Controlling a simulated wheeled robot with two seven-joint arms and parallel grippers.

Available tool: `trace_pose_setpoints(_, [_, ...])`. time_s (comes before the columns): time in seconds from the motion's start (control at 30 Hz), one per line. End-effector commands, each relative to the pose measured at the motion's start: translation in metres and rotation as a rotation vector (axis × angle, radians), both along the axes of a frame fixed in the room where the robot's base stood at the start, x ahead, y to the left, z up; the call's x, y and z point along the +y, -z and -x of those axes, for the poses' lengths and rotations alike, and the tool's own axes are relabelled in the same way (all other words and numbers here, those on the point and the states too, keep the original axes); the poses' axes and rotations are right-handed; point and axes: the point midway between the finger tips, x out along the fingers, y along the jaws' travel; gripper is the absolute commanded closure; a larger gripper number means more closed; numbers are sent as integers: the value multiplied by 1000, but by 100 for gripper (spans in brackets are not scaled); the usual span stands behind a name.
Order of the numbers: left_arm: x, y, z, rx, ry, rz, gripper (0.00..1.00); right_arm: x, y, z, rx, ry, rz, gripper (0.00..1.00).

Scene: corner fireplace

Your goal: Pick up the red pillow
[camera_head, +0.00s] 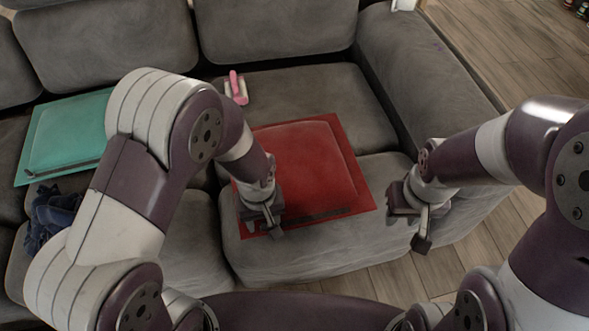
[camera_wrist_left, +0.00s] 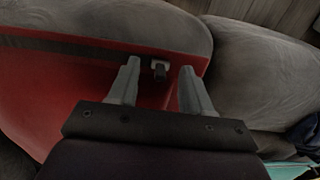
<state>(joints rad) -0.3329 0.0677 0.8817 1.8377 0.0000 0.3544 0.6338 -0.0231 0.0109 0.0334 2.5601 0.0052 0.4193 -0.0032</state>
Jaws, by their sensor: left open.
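The red pillow (camera_head: 312,165) lies flat on the right seat of the grey sofa. My left gripper (camera_head: 262,228) is over its front left part, fingers pointing down. In the left wrist view the red pillow (camera_wrist_left: 60,105) fills the left and middle, and the two fingers of my left gripper (camera_wrist_left: 160,85) are spread apart with the pillow's edge and corner beyond them. I cannot tell whether the fingers touch the pillow. My right gripper (camera_head: 420,218) hangs beside the sofa's front right, off the pillow; its finger gap is not clear.
A teal pillow (camera_head: 68,135) lies on the left seat, with a dark blue crumpled cloth (camera_head: 52,215) in front of it. A small pink and white object (camera_head: 236,88) lies behind the red pillow. The sofa's armrest (camera_head: 425,75) stands at the right; wooden floor (camera_head: 510,60) is beyond.

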Motion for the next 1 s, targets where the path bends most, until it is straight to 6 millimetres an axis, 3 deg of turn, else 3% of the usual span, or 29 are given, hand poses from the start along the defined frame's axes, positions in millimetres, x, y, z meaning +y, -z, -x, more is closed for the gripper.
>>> trace_pose_setpoints(0.07, [0, -1, 0, 0, 0, 0, 51, 0, -1, 0, 0, 0, 0, 65])
trace_pose_setpoints(0.2, [0, -1, 0, 0, 0, 0, 97, 0, -1, 0, 0, 0, 0, 65])
trace_pose_setpoints(0.23, [0, -1, 0, 0, 0, 0, 100, 0, -1, 0, 0, 0, 0, 65])
trace_pose_setpoints(0.57, [0, -5, -1, -3, 0, 1, 100, 0, -3, 0, 0, 0, 0, 65])
trace_pose_setpoints(0.87, [-1, -49, -2, -6, 0, 2, 100, 0, -27, 0, 0, 0, 0, 65])
trace_pose_setpoints(1.0, [-32, -65, 1, -5, 9, 3, 100, 0, -35, 0, 0, 0, 0, 65])
